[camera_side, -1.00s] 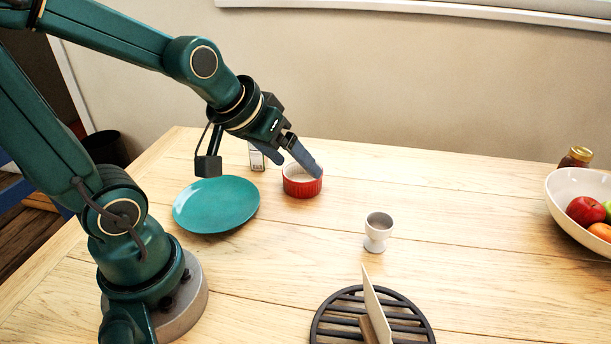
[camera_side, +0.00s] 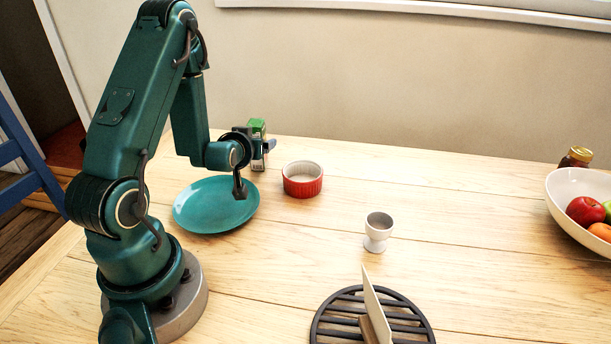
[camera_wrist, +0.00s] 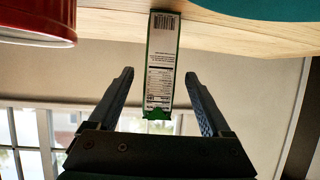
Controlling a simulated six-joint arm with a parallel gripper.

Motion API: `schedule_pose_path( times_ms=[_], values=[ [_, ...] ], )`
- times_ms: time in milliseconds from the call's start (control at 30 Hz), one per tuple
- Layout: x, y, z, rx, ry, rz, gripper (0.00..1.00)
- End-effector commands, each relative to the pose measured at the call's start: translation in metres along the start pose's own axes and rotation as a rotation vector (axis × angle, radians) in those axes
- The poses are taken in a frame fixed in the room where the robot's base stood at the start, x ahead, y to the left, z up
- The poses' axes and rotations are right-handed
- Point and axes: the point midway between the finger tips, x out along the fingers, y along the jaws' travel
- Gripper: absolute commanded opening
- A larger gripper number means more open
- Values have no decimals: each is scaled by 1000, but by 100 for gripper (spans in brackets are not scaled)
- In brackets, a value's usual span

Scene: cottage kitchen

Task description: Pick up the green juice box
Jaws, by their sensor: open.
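The green juice box (camera_side: 257,128) stands upright near the table's back edge, left of the red ramekin, partly hidden by my gripper in the side view. In the wrist view the juice box (camera_wrist: 160,66) shows its white label panel with a barcode, with green edges and a green top. My gripper (camera_side: 269,145) is level with the box in the side view. In the wrist view the two fingers of my gripper (camera_wrist: 160,78) are spread wide, one to each side of the box, with gaps on both sides. I cannot tell how far the fingertips reach along it.
A red ramekin (camera_side: 302,188) stands close to the right of the box. A teal plate (camera_side: 205,215) lies in front of it. A grey egg cup (camera_side: 377,232), a black trivet (camera_side: 328,318) and a white fruit bowl (camera_side: 572,190) are farther off.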

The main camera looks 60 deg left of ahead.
Motion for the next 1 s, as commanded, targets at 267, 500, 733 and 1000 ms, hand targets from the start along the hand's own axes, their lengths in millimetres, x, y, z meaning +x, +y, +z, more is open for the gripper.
schedule_pose_path(
  times_ms=[267, 500, 733, 1000],
  values=[
    [12, 0, -1, -1, 31, 2, 82],
    [37, 0, -1, -2, 30, 3, 82],
    [50, 1, -2, -1, 30, 3, 82],
    [51, 1, -2, -1, 29, 3, 82]
  ],
)
